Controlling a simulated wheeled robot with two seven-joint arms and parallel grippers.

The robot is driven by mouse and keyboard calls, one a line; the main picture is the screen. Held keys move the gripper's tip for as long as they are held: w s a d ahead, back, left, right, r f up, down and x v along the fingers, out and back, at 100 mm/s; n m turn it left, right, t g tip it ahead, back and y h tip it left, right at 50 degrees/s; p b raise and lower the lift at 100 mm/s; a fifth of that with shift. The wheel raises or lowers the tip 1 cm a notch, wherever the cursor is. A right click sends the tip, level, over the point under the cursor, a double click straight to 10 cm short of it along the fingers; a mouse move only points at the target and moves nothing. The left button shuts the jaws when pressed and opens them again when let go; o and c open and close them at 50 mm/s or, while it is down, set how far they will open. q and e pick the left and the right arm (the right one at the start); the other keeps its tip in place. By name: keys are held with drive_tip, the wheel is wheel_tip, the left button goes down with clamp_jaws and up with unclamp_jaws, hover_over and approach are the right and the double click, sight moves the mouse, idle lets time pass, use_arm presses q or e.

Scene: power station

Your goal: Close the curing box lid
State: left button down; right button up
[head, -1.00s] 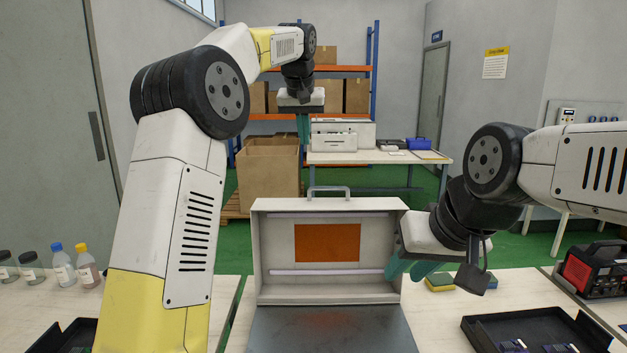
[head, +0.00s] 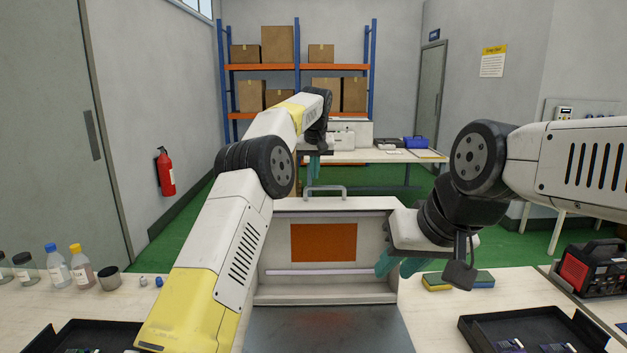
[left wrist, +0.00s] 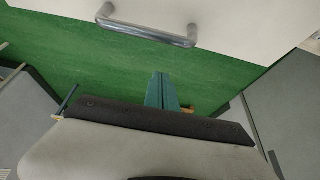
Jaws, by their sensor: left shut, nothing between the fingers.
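The curing box (head: 330,330) stands on the table in front of me. Its lid (head: 275,240) is open and upright, with an orange panel on its inner face. The lid's metal handle (head: 326,188) is on its top edge; it also shows in the left wrist view (left wrist: 147,32). My left gripper (head: 313,172) is shut and empty, above and apparently behind the handle. Its teal fingers (left wrist: 161,92) are together over the green floor in the left wrist view, apart from the handle. My right gripper (head: 398,266) is open and empty, at the lid's right side; I cannot tell whether it touches.
Bottles (head: 68,265) and a dark cup stand at the left of the table. Black trays (head: 530,330) lie at both sides. A second table (head: 370,157) stands behind.

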sight(315, 199)
use_arm(q)
drive_tip(key=shift+s+f, duration=0.35)
drive_tip(key=shift+s, duration=0.55)
drive_tip(key=shift+s+f, duration=0.35)
drive_tip(key=shift+s, duration=0.5)
drive_tip(key=shift+s, duration=0.1)
